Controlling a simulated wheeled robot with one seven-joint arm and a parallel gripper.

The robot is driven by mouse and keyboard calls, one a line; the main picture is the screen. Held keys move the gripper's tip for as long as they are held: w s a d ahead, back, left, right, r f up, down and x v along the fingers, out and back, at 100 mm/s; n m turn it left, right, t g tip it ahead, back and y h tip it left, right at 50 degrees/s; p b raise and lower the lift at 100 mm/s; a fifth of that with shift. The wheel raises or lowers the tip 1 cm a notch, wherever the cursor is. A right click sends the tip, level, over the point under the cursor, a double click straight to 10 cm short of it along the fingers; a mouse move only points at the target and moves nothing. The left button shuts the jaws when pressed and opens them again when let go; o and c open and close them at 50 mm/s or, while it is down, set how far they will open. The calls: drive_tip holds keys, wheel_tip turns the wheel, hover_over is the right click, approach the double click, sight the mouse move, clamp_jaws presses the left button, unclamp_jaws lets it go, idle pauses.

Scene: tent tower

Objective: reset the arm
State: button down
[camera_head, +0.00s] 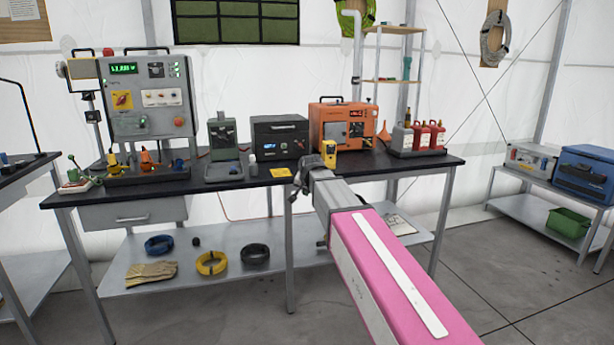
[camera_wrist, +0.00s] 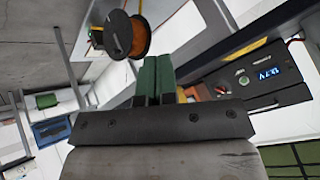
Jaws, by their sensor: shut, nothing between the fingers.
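My arm, pink with a white strip, reaches from the lower right of the head view up to the front edge of the black-topped workbench (camera_head: 230,188). My gripper (camera_head: 308,163) is at its far end, in front of the orange and dark grey boxes, and its fingertips are hard to make out there. In the wrist view the two green fingers of my gripper (camera_wrist: 157,62) lie together, shut with nothing between them. It cannot be told whether the gripper touches anything on the bench.
The bench carries a control panel (camera_head: 148,97), a dark grey box (camera_head: 280,137), an orange unit (camera_head: 342,125), a yellow meter (camera_head: 328,152) and red bottles (camera_head: 421,136). A spool (camera_wrist: 126,36) shows beyond the fingers. A blue case (camera_head: 585,172) stands at right. The floor (camera_head: 500,270) at right is clear.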

drive_tip(key=s+d+f+n+g, duration=0.1)
drive_tip(key=s+d+f+g, duration=0.1)
drive_tip(key=s+d+f, duration=0.4)
drive_tip(key=s+d+f+n+g, duration=0.2)
drive_tip(key=s+d+f, duration=0.4)
drive_tip(key=s+f, duration=0.6)
drive_tip(key=s+d+f+n+g+h, duration=0.1)
drive_tip(key=s+d+f+g, duration=0.2)
drive_tip(key=s+d+f, duration=0.4)
drive_tip(key=s+f, duration=0.3)
drive_tip(key=s, duration=0.1)
drive_tip(key=shift+n+g, duration=0.3)
drive_tip(key=shift+w, duration=0.1)
